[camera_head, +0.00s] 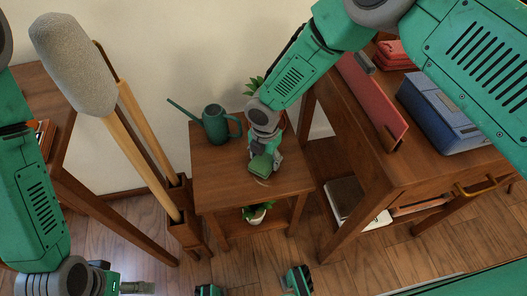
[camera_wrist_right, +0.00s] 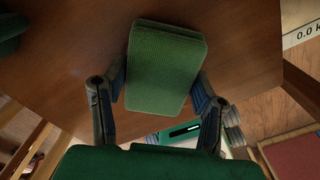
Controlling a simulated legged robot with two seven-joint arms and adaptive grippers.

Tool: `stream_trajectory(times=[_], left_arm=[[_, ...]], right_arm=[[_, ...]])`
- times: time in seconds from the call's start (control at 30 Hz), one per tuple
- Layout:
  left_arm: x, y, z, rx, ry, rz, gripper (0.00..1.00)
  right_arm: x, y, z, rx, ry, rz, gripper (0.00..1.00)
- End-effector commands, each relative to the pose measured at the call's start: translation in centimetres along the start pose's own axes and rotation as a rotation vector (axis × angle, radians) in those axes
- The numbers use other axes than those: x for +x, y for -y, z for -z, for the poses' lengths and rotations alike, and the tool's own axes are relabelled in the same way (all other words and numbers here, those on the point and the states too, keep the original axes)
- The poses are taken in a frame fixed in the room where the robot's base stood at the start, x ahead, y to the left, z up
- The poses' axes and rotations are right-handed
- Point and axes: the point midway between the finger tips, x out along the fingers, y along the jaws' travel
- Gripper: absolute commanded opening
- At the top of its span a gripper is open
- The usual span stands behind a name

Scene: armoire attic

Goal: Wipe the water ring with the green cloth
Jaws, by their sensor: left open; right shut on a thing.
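The green cloth (camera_head: 259,166) is a folded pad on the small wooden side table (camera_head: 213,180), near the middle of its top. In the right wrist view the cloth (camera_wrist_right: 166,68) lies between the two fingers of my right gripper (camera_wrist_right: 160,92). My right gripper (camera_head: 265,150) is shut on it from above, low over the tabletop. A faint pale arc, apparently part of the water ring (camera_head: 262,183), shows just in front of the cloth; the rest is hidden. My left gripper (camera_head: 136,287) is open and empty at the bottom left, away from the table.
A dark green watering can (camera_head: 215,124) stands at the table's back left, close to my right gripper. A potted plant is partly hidden behind my right arm. Another plant (camera_head: 256,213) sits on the lower shelf. A wooden desk (camera_head: 410,180) with a blue box (camera_head: 440,112) stands right.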

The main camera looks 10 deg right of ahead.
Motion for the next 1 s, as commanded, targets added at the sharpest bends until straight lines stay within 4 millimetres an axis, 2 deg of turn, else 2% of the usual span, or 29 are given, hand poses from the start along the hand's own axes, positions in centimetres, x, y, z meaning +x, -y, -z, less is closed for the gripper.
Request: stream_trajectory(times=[0.3, 0.63, 1.0], left_arm=[[-1.6, 0.0, 0.1, 0.000, 0.000, 0.000, 1.00], [-2.2, 0.0, 0.1, 0.000, 0.000, 0.000, 1.00], [-3.5, 0.0, 0.2, 0.000, 0.000, 0.000, 1.00]], right_arm=[[0.0, 1.8, 1.8, -0.002, 0.001, 0.003, 0.31], [0.3, 2.8, 2.8, -0.002, 0.000, 0.003, 0.31], [0.7, 5.0, 5.0, -0.002, -0.003, 0.007, 0.31]])
